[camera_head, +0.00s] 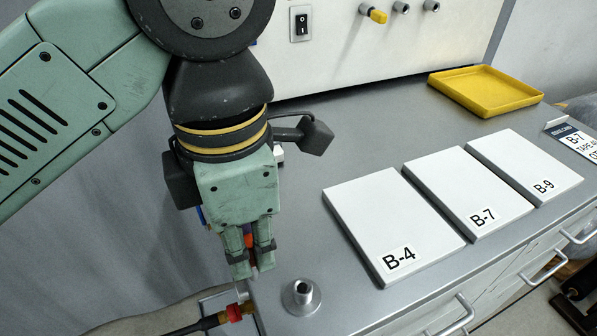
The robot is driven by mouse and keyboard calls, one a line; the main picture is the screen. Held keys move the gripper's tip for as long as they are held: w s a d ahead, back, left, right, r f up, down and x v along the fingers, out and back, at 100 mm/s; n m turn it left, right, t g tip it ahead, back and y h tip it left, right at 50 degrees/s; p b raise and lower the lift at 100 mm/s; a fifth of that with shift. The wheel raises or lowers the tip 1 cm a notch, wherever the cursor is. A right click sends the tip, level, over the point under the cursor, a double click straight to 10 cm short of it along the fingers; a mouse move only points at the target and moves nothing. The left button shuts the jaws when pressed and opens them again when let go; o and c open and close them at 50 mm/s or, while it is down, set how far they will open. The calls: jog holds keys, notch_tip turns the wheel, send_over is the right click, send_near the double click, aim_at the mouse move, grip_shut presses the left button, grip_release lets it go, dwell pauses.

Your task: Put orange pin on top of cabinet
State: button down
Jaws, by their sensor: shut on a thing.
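My gripper (252,272) points down over the near left edge of the grey cabinet top. It is shut on the orange pin (249,241), of which only a small orange part shows between the fingers. A pale tip shows just below the fingertips. Most of the pin is hidden by the fingers, and I cannot tell whether it touches anything below. The grey cabinet (345,135) has a flat top and drawers with handles on its front.
A round metal socket (302,298) stands right of my gripper. A red connector (236,312) on a black cable lies below it. White plates B-4 (385,215), B-7 (450,185) and B-9 (520,160) and a yellow tray (487,108) are to the right. The top's middle is clear.

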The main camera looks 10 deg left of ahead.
jog(key=w+f+b, duration=0.1)
jog(key=w, duration=0.3)
jog(key=w+f+b, duration=0.1)
jog(key=w+f, duration=0.1)
jog(key=w, duration=0.3)
jog(key=w+a+f+b, duration=0.1)
jog(key=w+f+b, duration=0.1)
jog(key=w, duration=0.3)
jog(key=shift+w, duration=0.25)
jog(key=shift+f, duration=0.1)
jog(key=shift+f, duration=0.15)
jog(key=c, duration=1.5)
grip_release()
notch_tip(320, 180, up, 8)
jog(key=p, duration=0.6)
